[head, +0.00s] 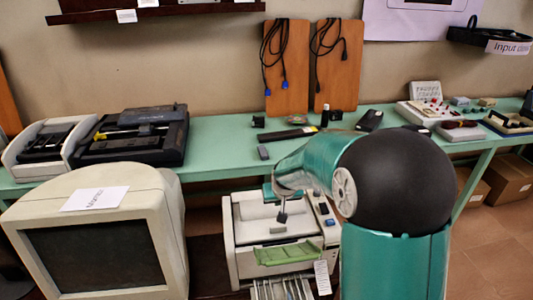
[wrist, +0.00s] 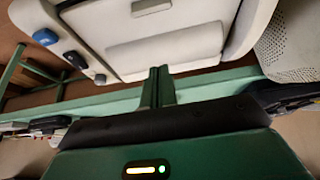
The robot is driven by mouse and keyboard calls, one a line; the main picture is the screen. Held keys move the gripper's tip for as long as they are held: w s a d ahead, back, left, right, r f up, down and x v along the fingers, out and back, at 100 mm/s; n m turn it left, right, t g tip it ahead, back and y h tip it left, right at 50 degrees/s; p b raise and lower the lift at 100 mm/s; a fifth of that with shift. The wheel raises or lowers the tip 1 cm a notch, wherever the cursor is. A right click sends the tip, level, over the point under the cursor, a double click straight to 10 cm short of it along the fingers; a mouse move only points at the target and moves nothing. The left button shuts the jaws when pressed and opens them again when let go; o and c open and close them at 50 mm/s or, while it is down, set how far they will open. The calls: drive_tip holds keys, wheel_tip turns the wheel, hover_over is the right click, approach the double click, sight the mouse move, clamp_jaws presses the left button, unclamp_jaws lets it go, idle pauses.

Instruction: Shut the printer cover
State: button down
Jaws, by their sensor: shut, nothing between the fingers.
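The cream printer (head: 236,252) stands low in front of the green table, with a green tray (head: 285,254) at its front. Its pale top cover (head: 262,228) faces up, partly hidden by my arm. I cannot tell for sure how far open the cover is. My gripper (head: 282,217) is over the printer's top, fingers pointing down, shut and empty. In the wrist view the printer (wrist: 120,40) fills the upper part, with a raised pale panel (wrist: 165,47). My gripper's fingers (wrist: 158,72) overlap that panel's lower edge; contact cannot be told.
A large CRT monitor (head: 100,250) stands close at the printer's left. The green table (head: 225,150) runs behind, bearing a black printer (head: 130,140), small devices and electronics. Cables hang on wooden boards (head: 287,65). Cardboard boxes (head: 510,178) sit under the table at right.

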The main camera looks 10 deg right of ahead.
sight(279, 235)
drive_tip(key=s+f, duration=0.1)
drive_tip(key=f, duration=0.1)
drive_tip(key=s+f, duration=0.1)
drive_tip(key=shift+s+a+f, duration=0.1)
drive_tip(key=shift+s+f, duration=0.2)
drive_tip(key=shift+f, duration=0.05)
drive_tip(key=shift+w+f, duration=0.1)
drive_tip(key=shift+f, duration=0.55)
drive_tip(key=shift+s+f, duration=0.1)
drive_tip(key=shift+s, duration=0.2)
drive_tip(key=shift+w+f, duration=0.1)
